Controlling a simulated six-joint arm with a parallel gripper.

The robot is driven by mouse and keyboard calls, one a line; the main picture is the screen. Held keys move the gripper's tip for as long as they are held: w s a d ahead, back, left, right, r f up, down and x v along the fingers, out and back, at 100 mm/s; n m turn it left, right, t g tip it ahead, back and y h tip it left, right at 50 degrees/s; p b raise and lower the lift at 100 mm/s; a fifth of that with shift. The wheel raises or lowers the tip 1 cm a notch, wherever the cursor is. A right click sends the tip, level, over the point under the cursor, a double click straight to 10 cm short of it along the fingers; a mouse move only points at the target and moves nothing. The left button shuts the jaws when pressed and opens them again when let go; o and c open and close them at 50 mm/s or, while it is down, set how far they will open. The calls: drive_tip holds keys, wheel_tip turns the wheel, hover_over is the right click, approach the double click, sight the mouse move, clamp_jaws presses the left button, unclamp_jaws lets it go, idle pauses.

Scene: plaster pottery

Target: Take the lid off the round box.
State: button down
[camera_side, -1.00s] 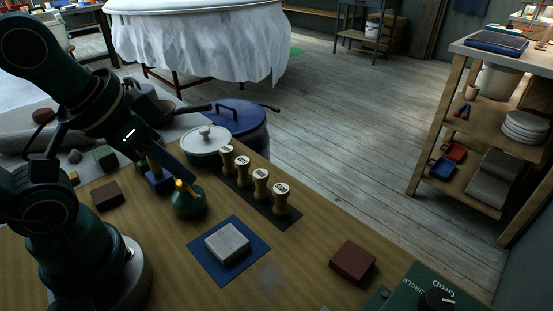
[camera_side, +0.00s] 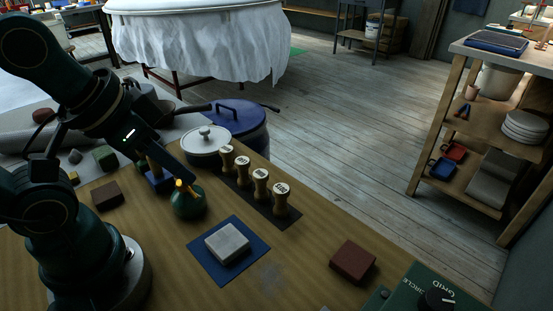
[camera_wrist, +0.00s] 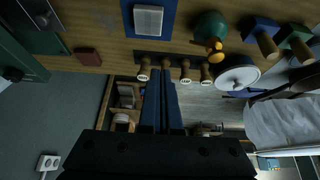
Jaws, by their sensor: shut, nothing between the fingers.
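The round box (camera_side: 206,152) is white and stands at the far edge of the wooden table in the side view. Its pale lid (camera_side: 205,139), with a small knob on top, sits on it. The lid also shows from above in the wrist view (camera_wrist: 237,72), right of the fingers. My gripper (camera_side: 190,178) is shut and empty, with its fingers pointing down to the right, in front of the box in the side view. Its two dark blue fingers lie together in the wrist view (camera_wrist: 160,74). The gripper looks apart from the lid.
A green pot (camera_side: 188,203) with a yellow top is close to my fingertips. Several wooden stamps (camera_side: 261,184) stand in a row right of the box. A grey block (camera_side: 227,242) lies on a blue mat. A brown block (camera_side: 352,261) lies at right. A blue tub (camera_side: 248,123) stands behind.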

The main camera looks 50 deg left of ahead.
drive_tip(key=c, duration=0.5)
unclamp_jaws()
